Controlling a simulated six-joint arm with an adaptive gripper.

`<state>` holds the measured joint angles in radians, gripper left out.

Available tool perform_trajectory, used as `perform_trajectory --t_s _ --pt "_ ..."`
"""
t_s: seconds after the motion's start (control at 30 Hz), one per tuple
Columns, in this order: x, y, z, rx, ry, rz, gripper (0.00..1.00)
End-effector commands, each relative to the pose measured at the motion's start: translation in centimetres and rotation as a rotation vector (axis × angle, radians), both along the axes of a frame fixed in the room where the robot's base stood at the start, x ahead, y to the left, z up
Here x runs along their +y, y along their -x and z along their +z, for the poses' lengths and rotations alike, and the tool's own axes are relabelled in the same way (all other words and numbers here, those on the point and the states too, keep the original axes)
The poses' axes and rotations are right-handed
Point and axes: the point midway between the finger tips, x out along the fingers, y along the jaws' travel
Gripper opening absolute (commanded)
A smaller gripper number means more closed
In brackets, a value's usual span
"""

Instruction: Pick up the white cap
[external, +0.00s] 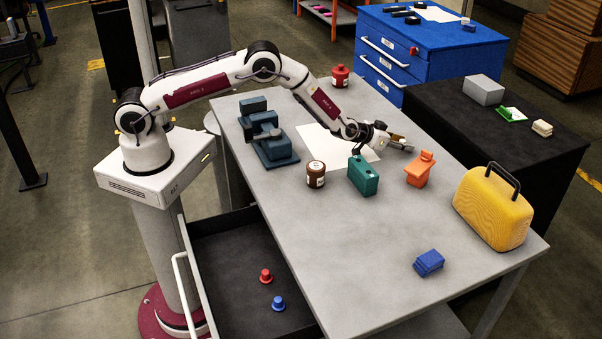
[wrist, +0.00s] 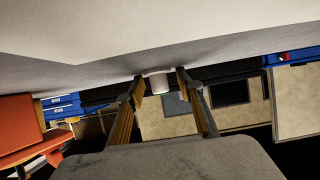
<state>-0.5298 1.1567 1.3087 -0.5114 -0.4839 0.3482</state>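The white cap (wrist: 158,83) is a small pale cylinder in the wrist view, where the scene appears upside down. In the external view my gripper (external: 403,143) reaches out low over the table, past the white sheet.
On the grey table (external: 370,250), a teal block (external: 363,177), an orange part (external: 419,170) and a brown jar (external: 316,174) stand near my gripper. A yellow case (external: 492,208) and blue block (external: 429,263) are farther right. An open drawer (external: 235,260) holds two small caps.

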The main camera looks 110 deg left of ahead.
Motion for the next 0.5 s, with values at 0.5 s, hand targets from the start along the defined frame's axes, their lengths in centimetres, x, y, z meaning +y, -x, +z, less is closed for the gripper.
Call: perform_trajectory --t_s 0.5 --pt "0.02 -0.01 0.04 -0.001 0.001 0.0 0.29"
